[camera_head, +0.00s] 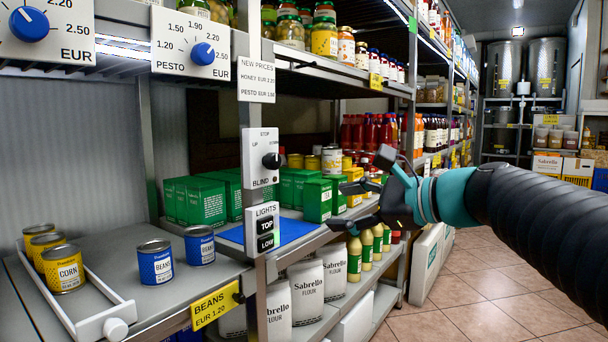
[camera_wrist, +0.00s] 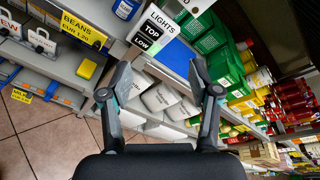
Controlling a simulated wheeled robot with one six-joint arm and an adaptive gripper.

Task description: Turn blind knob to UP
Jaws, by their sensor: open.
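The blind knob (camera_head: 271,160) is a small black knob on a white panel marked BLIND (camera_head: 259,178), fixed to a shelf post. UP is printed at the panel's upper left, STOP at the top, DOWN at the upper right. The knob's pointing direction is too small to tell. My gripper (camera_head: 352,204) is to the right of the panel, apart from it, with open, empty fingers. In the wrist view, my gripper (camera_wrist: 160,93) has its fingers spread wide below the lights panel (camera_wrist: 153,33). The knob does not show there.
The lights panel (camera_head: 262,229) with TOP and LOW switches is just below the blind panel. Green boxes (camera_head: 318,200) and a blue mat (camera_head: 284,231) are on the shelf behind. Beans cans (camera_head: 155,262) stand left. Tiled floor (camera_head: 470,290) is clear at right.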

